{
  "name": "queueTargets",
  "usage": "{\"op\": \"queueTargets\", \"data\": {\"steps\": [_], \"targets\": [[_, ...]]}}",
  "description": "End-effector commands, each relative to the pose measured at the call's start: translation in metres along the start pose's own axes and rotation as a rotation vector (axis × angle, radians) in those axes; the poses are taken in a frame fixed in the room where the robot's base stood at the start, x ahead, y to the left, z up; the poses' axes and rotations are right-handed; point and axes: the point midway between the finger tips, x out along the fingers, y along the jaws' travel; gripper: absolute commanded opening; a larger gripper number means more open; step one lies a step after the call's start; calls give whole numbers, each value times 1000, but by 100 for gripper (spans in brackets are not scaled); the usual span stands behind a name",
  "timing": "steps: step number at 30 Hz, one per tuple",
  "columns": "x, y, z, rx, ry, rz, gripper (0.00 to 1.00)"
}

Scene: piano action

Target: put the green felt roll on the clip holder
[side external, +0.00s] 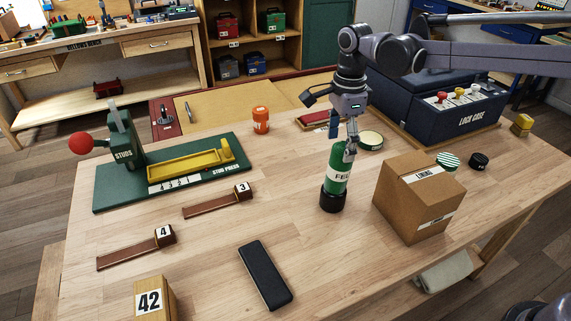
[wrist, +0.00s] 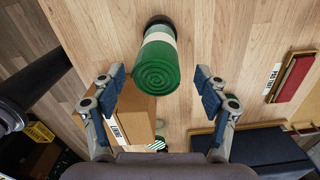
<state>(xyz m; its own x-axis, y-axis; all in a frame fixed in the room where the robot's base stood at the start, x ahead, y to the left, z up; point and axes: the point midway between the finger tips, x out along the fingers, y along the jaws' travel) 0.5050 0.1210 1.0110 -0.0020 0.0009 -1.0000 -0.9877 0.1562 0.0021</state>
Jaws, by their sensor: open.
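The green felt roll (side external: 337,178) stands upright with its lower end in or on a round black base (side external: 333,200) on the workbench. It has a white label band. In the wrist view the roll's spiral top end (wrist: 158,77) faces the camera, and the black base (wrist: 160,22) shows behind it. My gripper (side external: 350,148) is at the roll's top, pointing down. In the wrist view my gripper (wrist: 159,88) is open, with one finger on each side of the roll's end and gaps between. I cannot tell which thing is the clip holder; the black base may be it.
A cardboard box (side external: 418,200) stands close right of the roll. A blue lock case (side external: 440,105) is behind it. A green stud press (side external: 165,168) is at left. A black slab (side external: 265,275) lies in front, with bare bench around it.

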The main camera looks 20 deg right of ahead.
Motion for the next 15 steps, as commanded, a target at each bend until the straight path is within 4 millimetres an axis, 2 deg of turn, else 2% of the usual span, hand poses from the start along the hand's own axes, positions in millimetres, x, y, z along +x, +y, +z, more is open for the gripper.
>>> {"op": "queueTargets", "data": {"steps": [3, 6, 15], "targets": [[-21, 0, 0, 0, 0, 0, 74], [-34, 0, 0, 0, 0, 0, 74], [-53, 4, -5, -36, -5, -13, 74]]}}
